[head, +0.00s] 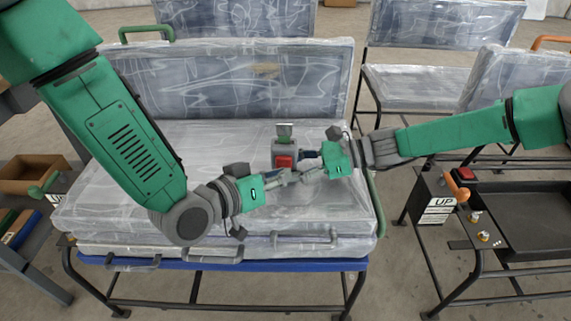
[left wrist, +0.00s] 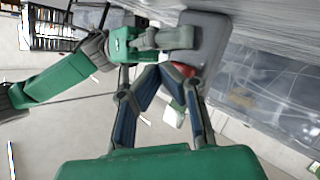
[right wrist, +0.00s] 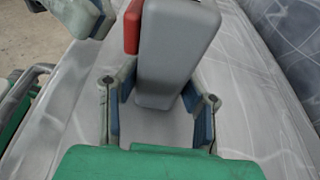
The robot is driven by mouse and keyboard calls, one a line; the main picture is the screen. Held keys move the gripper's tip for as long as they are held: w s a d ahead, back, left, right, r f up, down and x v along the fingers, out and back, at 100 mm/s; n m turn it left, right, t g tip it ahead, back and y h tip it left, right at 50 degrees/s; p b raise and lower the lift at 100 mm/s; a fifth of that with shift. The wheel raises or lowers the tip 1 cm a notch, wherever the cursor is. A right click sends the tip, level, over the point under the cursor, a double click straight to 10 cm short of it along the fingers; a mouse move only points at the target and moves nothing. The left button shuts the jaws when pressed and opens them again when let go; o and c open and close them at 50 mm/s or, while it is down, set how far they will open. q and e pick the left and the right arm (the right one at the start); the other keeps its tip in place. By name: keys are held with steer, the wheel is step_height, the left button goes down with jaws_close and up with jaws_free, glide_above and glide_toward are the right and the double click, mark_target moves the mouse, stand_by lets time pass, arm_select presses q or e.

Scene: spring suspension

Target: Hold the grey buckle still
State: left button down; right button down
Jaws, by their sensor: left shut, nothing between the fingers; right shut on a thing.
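The grey buckle (head: 287,146) with a red button (head: 285,162) stands over the wrapped seat near its middle. My right gripper (head: 308,155) comes from the right and is shut on the buckle. In the right wrist view the buckle's grey body (right wrist: 180,50) sits between the blue finger pads, its red button (right wrist: 132,27) to the left. My left gripper (head: 292,177) is shut and empty, just in front of and below the buckle. In the left wrist view the buckle (left wrist: 210,42) is just beyond the left fingertips (left wrist: 174,78); I cannot tell whether they touch it.
The plastic-wrapped seat cushion (head: 130,150) and backrest (head: 220,80) lie around and behind the grippers. A black cart (head: 535,215) with an "UP" label stands at right. An open brown box (head: 32,173) is at left. Another wrapped seat (head: 415,80) stands behind.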

arm_select(q)
steer(key=s, duration=0.6)
steer(key=shift+a, duration=0.15)
stand_by(2.2)
arm_select(e)
steer(key=c, duration=1)
jaws_free()
steer(key=shift+o, duration=0.2)
